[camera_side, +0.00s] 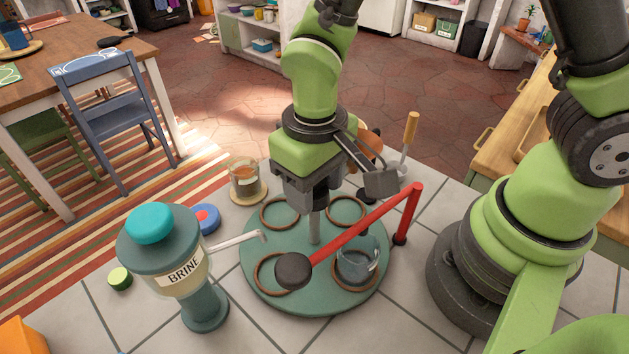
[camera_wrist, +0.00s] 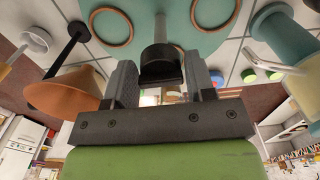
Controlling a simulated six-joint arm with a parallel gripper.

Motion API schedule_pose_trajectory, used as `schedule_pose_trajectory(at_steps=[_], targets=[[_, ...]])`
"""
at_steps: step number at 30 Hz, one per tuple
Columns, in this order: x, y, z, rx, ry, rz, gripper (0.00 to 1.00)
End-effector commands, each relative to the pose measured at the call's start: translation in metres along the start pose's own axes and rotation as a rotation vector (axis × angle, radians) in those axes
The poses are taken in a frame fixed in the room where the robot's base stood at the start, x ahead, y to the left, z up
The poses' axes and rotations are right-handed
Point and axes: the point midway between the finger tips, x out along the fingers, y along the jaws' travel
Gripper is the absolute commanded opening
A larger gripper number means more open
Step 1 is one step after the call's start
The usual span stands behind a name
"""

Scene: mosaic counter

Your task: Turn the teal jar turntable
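The teal turntable (camera_side: 265,240) is a round disc on the tiled counter with several brown rings on it. A clear jar (camera_side: 357,262) stands in the front right ring. A grey post (camera_side: 314,228) rises from the disc's middle. In the wrist view the post (camera_wrist: 165,28) ends in a dark knob (camera_wrist: 161,66). My gripper (camera_side: 308,207) points down over the post and hides the knob in the side view. In the wrist view my gripper (camera_wrist: 161,80) has its fingers apart on either side of the knob; whether they press on it cannot be told.
A red bar (camera_side: 365,228) with a black round end (camera_side: 293,270) reaches over the disc. A BRINE dispenser (camera_side: 183,262) stands left, its spout reaching the disc edge. A filled glass (camera_side: 245,180) on a coaster, a blue-red button (camera_side: 206,218) and a green-topped pot (camera_side: 120,278) stand nearby.

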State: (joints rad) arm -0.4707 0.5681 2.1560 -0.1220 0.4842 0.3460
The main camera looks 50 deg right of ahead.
Motion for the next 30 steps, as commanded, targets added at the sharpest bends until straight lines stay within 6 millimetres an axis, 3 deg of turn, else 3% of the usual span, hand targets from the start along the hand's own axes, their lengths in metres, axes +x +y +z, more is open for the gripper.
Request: schedule_pose_trajectory(at_steps=[1, 6, 17, 30], targets=[[-0.0002, 0.0000, -0.0001, 0.000, 0.000, 0.000, 0.38], [-0.0003, 0.0001, -0.0001, 0.000, 0.000, 0.000, 0.01], [-0.0006, 0.0004, -0.0003, -0.033, 0.000, 0.001, 0.01], [-0.0009, 0.0001, -0.0007, -0.217, 0.002, 0.001, 0.01]])
